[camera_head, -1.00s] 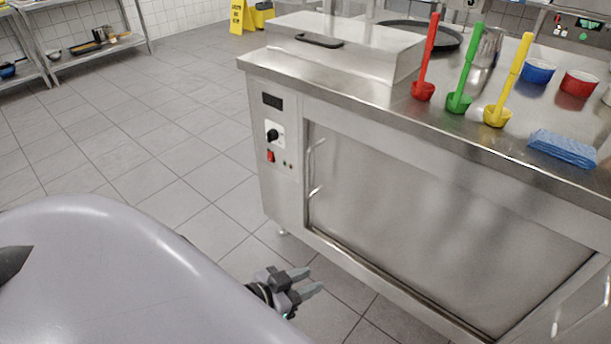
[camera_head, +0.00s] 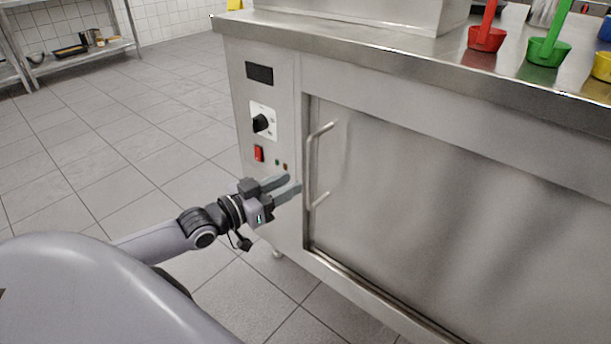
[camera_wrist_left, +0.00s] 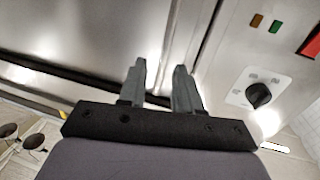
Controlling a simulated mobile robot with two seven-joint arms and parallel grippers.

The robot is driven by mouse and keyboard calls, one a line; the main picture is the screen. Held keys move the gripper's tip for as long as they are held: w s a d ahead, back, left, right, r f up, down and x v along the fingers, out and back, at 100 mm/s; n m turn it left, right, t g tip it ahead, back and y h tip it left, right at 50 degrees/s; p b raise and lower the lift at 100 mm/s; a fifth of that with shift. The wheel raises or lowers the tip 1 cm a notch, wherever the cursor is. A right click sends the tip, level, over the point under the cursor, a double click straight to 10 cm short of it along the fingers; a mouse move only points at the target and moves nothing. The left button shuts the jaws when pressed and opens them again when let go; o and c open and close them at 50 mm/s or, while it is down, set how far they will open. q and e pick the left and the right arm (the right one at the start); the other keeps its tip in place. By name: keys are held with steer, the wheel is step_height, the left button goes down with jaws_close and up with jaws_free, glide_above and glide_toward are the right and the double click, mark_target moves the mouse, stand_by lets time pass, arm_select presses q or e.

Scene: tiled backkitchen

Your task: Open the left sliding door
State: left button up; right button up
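The left sliding door (camera_head: 430,210) is a brushed steel panel in the front of the steel counter cabinet. Its left edge meets the left frame, with no opening visible there. A vertical bar handle (camera_head: 314,168) stands near that edge. My left gripper (camera_head: 294,184) is just left of the handle's lower half, fingers pointing at it; contact cannot be told. In the left wrist view my left gripper (camera_wrist_left: 160,80) has its two fingers apart, facing the steel front, with a bright vertical streak between them that may be the handle. My right gripper is not in view.
A control panel with a black knob (camera_head: 261,123) and a red switch (camera_head: 259,153) lies left of the door. The counter top (camera_head: 400,55) overhangs above, with a red ladle (camera_head: 486,38) and a green ladle (camera_head: 548,50) on it. Tiled floor (camera_head: 120,130) is free at left.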

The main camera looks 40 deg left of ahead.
arm_select(q)
steer(key=b+x, duration=0.3)
steer(key=x, duration=0.4)
steer(key=shift+w+a, duration=0.35)
steer(key=shift+r, duration=0.1)
jaws_close()
